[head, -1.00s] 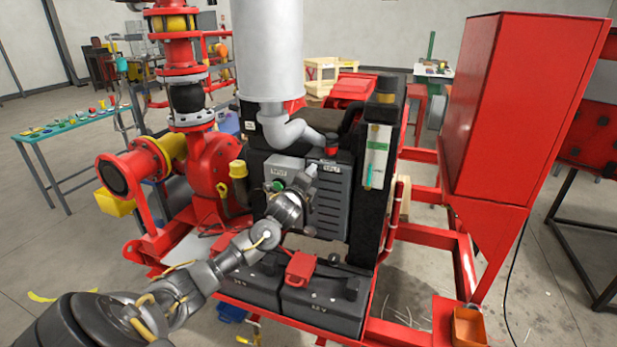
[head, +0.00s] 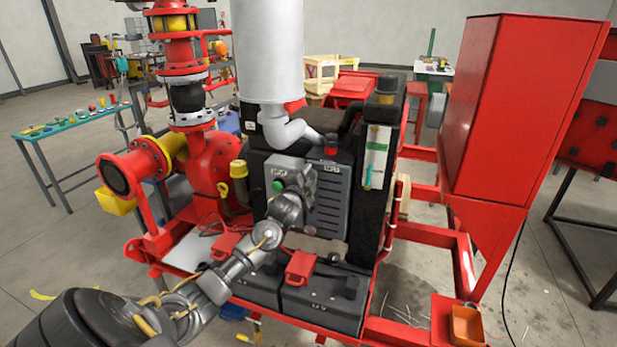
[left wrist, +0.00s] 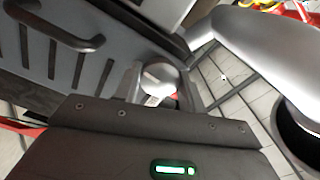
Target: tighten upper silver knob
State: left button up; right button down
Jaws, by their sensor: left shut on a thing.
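The silver knob (left wrist: 158,78) shows in the left wrist view as a rounded, shiny piece between my left gripper's fingers. My left gripper (head: 301,180) is shut on it, in front of the dark engine housing beside the grey control box (head: 283,168) with a green button. In the head view my gripper and wrist hide the knob. Only part of it shows in the left wrist view, and I cannot tell how far it is turned. My right gripper is in neither view.
A louvred dark panel (head: 329,208) is just right of my gripper. A silver exhaust pipe (head: 285,130) curves above it. Black batteries (head: 322,300) with red terminal covers sit below. A red cabinet (head: 520,110) stands at the right. Red pump pipes (head: 205,160) are at the left.

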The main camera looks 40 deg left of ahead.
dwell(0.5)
pick_arm(q)
jog(key=o, duration=1)
jog(key=shift+c, duration=0.2)
jog(key=b+v, duration=0.3)
jog(key=v, duration=0.7)
jog(key=shift+s+b, duration=0.3)
jog(key=shift+s, duration=0.1)
jog(key=shift+d, duration=0.1)
